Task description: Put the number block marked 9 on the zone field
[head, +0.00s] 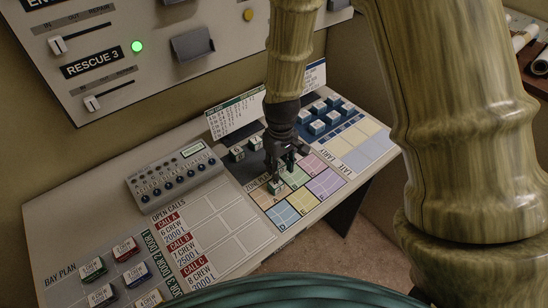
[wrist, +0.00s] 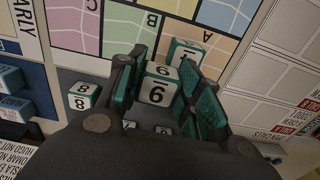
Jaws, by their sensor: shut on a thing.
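My gripper (head: 284,168) is over the near-middle of the sloping console, between the dark block strip (head: 245,165) and the coloured zone field (head: 326,183). In the wrist view my gripper (wrist: 162,84) is shut on the white-and-green number block marked 9 (wrist: 157,93), held between its green-padded fingers. Whether this block hangs clear of the surface I cannot tell. In the head view it is largely hidden by the gripper. Another number block (wrist: 187,52) stands just beyond it at the salmon field A, its mark partly hidden; it also shows in the head view (head: 278,187).
More number blocks sit on the strip, including an 8 (wrist: 83,95) beside the gripper. Blue blocks (head: 317,127) stand behind. A grey keypad box (head: 176,175) is at the left, and bay blocks (head: 125,248) are at the front left. Blue, yellow and purple squares look empty.

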